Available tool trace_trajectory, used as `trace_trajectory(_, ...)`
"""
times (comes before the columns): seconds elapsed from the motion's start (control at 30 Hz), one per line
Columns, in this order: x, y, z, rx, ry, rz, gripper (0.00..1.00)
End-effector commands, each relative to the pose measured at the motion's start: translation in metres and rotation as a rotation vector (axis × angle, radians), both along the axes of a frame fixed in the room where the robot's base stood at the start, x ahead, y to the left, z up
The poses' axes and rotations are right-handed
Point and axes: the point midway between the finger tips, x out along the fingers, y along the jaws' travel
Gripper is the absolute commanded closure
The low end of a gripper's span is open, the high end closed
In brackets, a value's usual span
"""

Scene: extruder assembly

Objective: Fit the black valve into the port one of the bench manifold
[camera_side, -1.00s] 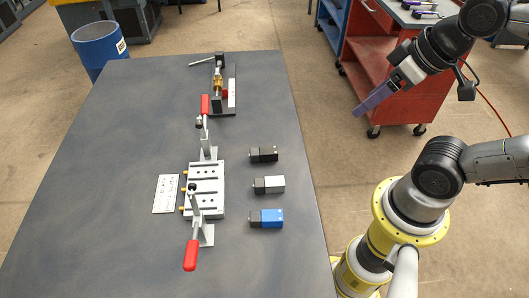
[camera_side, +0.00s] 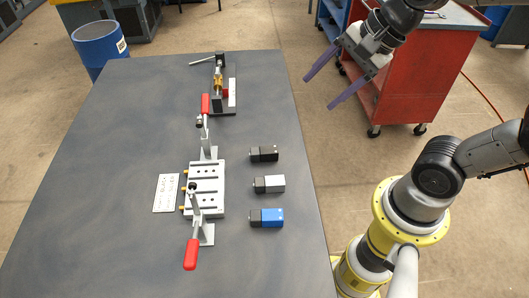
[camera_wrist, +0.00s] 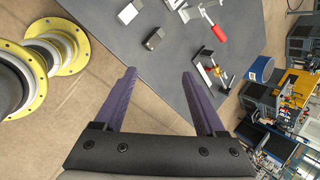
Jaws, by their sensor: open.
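The black valve (camera_side: 264,154) lies on the bench to the right of the manifold, the farthest of three valves in a column. In the wrist view the black valve (camera_wrist: 153,39) shows beyond my fingertips. The bench manifold (camera_side: 206,178) is a silver block with dark slots on top and brass fittings on its left side. Red-handled clamps stand at its far and near ends. I cannot tell which port is port one. My gripper (camera_side: 320,92) is open and empty, with purple fingers apart, in the air beyond the bench's right edge. It also shows in the wrist view (camera_wrist: 158,74).
A white valve (camera_side: 270,184) and a blue valve (camera_side: 267,218) lie nearer than the black one. A labelled plate (camera_side: 166,193) lies left of the manifold. A fixture with brass parts (camera_side: 218,85) stands at the back. A red cabinet (camera_side: 428,85) stands behind the gripper.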

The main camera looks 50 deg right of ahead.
Motion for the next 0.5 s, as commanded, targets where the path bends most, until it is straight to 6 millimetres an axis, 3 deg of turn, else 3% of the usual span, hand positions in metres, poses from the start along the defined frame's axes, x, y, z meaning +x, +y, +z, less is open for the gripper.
trace_trajectory(0.23,0.06,0.008,-0.043,0.353,0.26,-0.561,0.28)
trace_trajectory(0.37,0.073,0.008,-0.068,0.383,0.346,-0.64,0.28)
trace_trajectory(0.5,0.073,0.006,-0.085,0.373,0.393,-0.655,0.28)
